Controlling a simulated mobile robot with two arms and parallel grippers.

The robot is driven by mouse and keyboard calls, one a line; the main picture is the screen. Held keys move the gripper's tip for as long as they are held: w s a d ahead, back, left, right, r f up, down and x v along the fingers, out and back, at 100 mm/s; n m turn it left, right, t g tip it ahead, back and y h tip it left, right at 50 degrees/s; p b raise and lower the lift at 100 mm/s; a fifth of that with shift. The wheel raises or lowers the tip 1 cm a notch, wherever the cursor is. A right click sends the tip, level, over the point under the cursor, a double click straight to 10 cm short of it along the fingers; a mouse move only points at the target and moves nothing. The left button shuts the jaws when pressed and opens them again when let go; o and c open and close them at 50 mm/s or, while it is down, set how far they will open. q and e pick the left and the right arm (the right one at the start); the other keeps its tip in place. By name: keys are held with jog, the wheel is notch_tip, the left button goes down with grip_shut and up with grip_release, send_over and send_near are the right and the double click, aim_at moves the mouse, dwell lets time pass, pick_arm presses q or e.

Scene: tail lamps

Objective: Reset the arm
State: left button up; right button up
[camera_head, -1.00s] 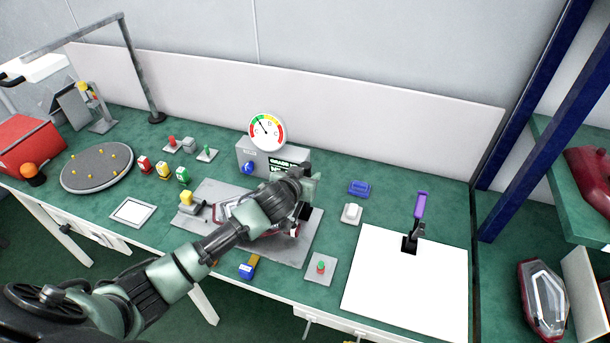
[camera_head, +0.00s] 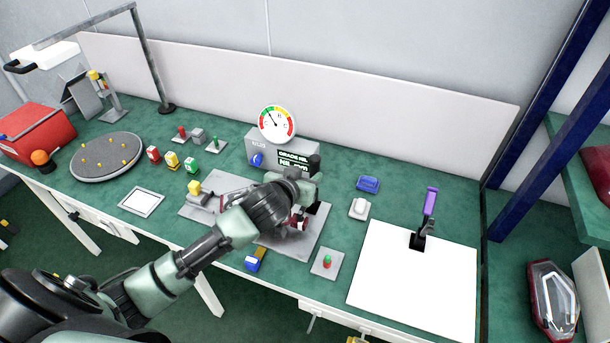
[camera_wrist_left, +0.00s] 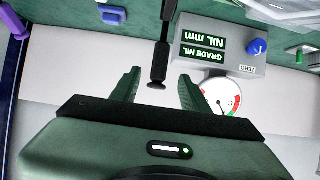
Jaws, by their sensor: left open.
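My left arm reaches in from the lower left over the green bench. My left gripper (camera_head: 314,192) is above the grey fixture plate (camera_head: 305,243), in front of the gauge box. In the left wrist view its two fingers (camera_wrist_left: 160,88) are apart. A black rod with a flat tip (camera_wrist_left: 157,66) shows between them in that view; I cannot tell if anything touches it. A dark red and clear tail lamp (camera_head: 300,222) on the plate is mostly hidden by my arm. My right gripper is not in view.
The gauge box (camera_head: 262,146) with its round dial (camera_head: 277,123) stands behind the plate. A white sheet (camera_head: 415,285) with a purple-handled clamp (camera_head: 429,205) lies right. A turntable (camera_head: 105,160) is left. Another tail lamp (camera_head: 552,300) is far right, beyond blue posts.

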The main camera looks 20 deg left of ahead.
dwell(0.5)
pick_arm(q)
jog(key=s+d+f+m+g, duration=0.1)
jog(key=s+f+g, duration=0.2)
jog(key=s, duration=0.8)
jog(key=s+d+f+m+g, duration=0.1)
jog(key=s+d+f+g, duration=0.2)
jog(key=s, duration=0.8)
jog(key=s+f+m+g, duration=0.1)
jog(key=s+f+g, duration=0.25)
jog(key=s, duration=0.75)
jog(key=s+d+f+x, duration=0.1)
jog(key=s+x, duration=0.2)
jog(key=x, duration=0.9)
jog(key=s+x, duration=0.3)
jog(key=x, duration=1)
jog(key=s+a+f+g, duration=0.1)
jog(key=s+a+f, duration=0.1)
jog(key=s+f, duration=1.4)
jog(key=shift+s+f+h+b, duration=0.15)
jog(key=shift+f+h+b, duration=0.15)
jog(key=shift+f, duration=0.55)
jog(key=shift+g, duration=0.25)
